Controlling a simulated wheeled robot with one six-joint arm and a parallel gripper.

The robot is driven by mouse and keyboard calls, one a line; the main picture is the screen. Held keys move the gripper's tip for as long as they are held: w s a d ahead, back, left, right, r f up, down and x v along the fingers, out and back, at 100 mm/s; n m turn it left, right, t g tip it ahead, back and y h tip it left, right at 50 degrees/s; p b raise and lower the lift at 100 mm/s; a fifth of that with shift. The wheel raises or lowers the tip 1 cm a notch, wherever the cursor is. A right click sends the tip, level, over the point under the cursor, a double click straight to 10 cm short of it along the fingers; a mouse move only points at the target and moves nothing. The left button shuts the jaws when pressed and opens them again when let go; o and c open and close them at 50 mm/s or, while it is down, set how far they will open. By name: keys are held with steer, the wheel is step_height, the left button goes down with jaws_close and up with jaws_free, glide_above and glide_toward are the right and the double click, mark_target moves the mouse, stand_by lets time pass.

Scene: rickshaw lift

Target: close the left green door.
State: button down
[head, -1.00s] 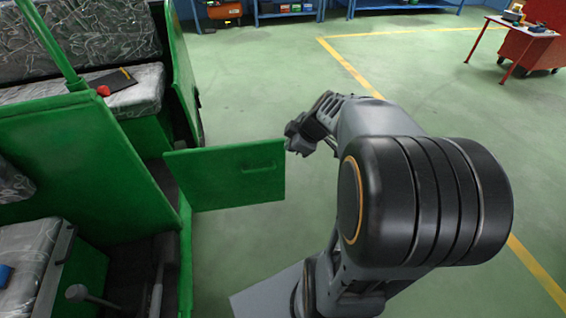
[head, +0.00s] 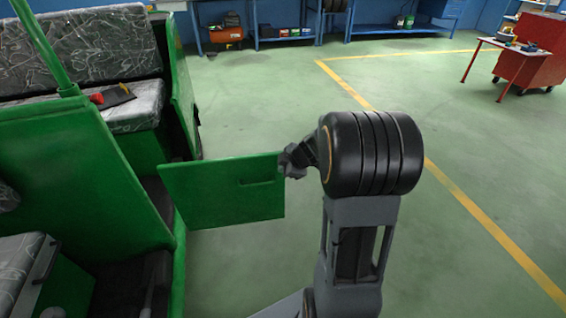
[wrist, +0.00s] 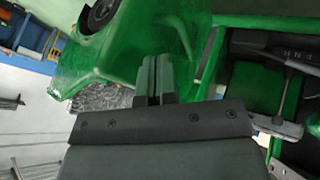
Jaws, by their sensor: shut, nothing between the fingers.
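The green door (head: 225,195) stands open, swung out from the side of the green rickshaw (head: 75,165), with a slot-like handle recess near its upper right. My gripper (head: 288,162) is at the door's free outer edge, at its upper right corner. I cannot tell whether it touches the door. In the wrist view my gripper (wrist: 153,75) is shut, its two fingers side by side and empty, pointing towards the green bodywork (wrist: 110,50). The door is hard to tell from the other green panels in that view.
The rickshaw's plastic-wrapped seat (head: 135,105) holds a dark flat item and a red item. A red cart (head: 530,55) and blue workbenches (head: 400,25) stand far back. The green floor (head: 470,150) right of the door is clear, with yellow lines.

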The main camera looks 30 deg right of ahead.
steer(key=shift+w+d+r, duration=0.1)
steer(key=shift+w+d, duration=0.15)
steer(key=shift+w, duration=0.5)
steer(key=shift+w+d, duration=0.2)
steer(key=shift+w, duration=0.55)
steer(key=shift+w, duration=0.1)
